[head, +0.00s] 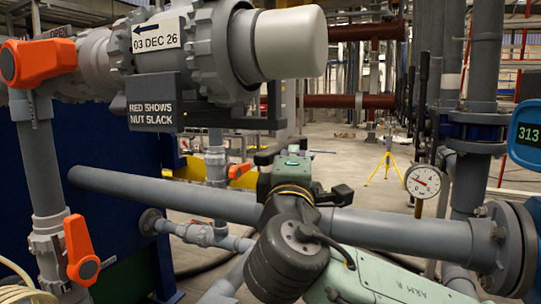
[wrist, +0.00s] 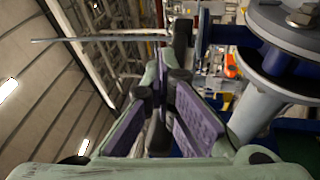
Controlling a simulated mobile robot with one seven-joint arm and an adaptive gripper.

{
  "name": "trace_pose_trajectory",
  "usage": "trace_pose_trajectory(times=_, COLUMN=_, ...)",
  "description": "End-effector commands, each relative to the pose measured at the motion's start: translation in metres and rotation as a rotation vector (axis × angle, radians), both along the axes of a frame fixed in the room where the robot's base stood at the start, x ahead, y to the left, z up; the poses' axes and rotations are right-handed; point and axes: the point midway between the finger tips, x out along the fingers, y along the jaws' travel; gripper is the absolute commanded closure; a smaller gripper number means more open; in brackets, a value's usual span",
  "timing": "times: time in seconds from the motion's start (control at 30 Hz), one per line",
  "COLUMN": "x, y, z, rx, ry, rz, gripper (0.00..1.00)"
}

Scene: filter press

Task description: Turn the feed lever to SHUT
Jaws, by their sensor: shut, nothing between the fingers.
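The lower one (head: 80,250) hangs near upright on a grey pipe. I cannot tell from any readable label which is the feed lever. In the wrist view a small orange part (wrist: 231,66) shows beyond my gripper. My gripper (wrist: 174,82) is shut and empty, its purple-padded fingers together and apart from the orange part. In the head view my wrist hides most of the gripper.
A big grey fitting with a date tag (head: 157,36) and a dark sign (head: 152,107) overhangs the upper left. Open floor lies behind.

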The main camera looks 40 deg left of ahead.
Motion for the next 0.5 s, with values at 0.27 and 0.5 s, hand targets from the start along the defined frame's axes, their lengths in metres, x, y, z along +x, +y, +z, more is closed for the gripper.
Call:
trace_pose_trajectory(times=0.27, x=-0.026, y=0.0376, z=0.0021, rx=-0.019, ry=-0.043, rz=0.15, gripper=0.99)
trace_pose_trajectory(times=0.5, x=-0.032, y=0.0346, z=-0.0005, rx=-0.019, ry=-0.044, rz=0.152, gripper=0.85)
